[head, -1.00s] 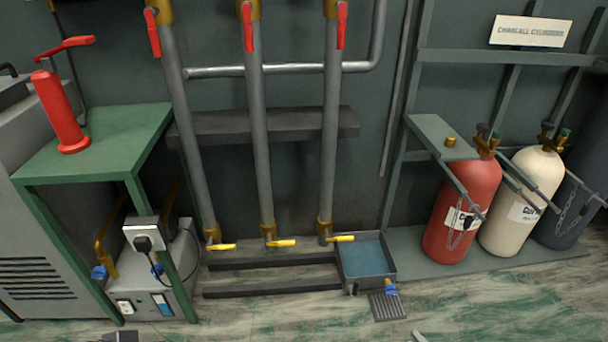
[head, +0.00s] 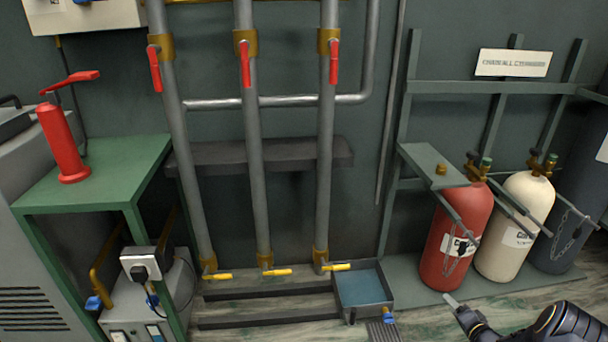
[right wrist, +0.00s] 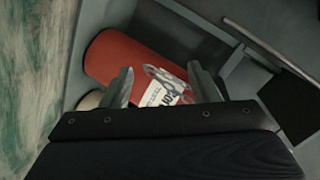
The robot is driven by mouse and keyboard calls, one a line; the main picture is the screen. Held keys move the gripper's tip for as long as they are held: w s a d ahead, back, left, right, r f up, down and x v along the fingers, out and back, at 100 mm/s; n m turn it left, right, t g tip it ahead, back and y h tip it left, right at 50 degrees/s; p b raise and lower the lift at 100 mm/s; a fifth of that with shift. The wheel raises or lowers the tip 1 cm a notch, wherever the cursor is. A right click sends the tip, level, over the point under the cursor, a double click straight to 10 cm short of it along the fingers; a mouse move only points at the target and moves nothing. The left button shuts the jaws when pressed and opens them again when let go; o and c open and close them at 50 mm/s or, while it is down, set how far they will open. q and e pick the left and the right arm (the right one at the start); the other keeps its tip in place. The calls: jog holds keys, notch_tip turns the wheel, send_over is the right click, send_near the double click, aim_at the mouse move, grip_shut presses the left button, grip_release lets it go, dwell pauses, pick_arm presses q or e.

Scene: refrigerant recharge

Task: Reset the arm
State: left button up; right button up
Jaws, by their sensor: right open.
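My right gripper (head: 453,303) comes in at the lower right of the head view, in front of and below the red cylinder (head: 455,235). In the right wrist view its two fingers (right wrist: 160,88) are apart with nothing between them. The red cylinder (right wrist: 120,58) and its white label (right wrist: 168,90) show beyond the fingers. The gripper looks apart from the cylinder. My left gripper is not in view.
A cream cylinder (head: 522,230) and a dark cylinder (head: 570,215) stand chained beside the red one. Three grey pipes with red and yellow handles rise at the middle. A blue-bottomed tray (head: 362,290) sits on the floor. A green table (head: 115,160) carries a red pump (head: 62,145).

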notch_tip(320, 180, up, 19)
jog(key=w+n+g+h, duration=0.1)
jog(key=w+g+h, duration=0.1)
jog(key=h, duration=0.2)
jog(key=s+a+r+n+g+p, duration=0.15)
jog(key=s+a+r, duration=0.35)
jog(key=s+r, duration=0.5)
jog(key=s+a+r+n+g+y, duration=0.2)
jog(key=s+a+r+n+y, duration=0.1)
jog(key=s+a, duration=0.95)
jog(key=s+a+r+n+g+y, duration=0.3)
jog(key=s+a, duration=0.7)
jog(key=s, duration=0.5)
notch_tip(320, 180, up, 38)
jog(key=p, duration=3.8)
jog(key=shift+a+p, duration=0.2)
jog(key=shift+p, duration=0.2)
jog(key=shift+w, duration=0.1)
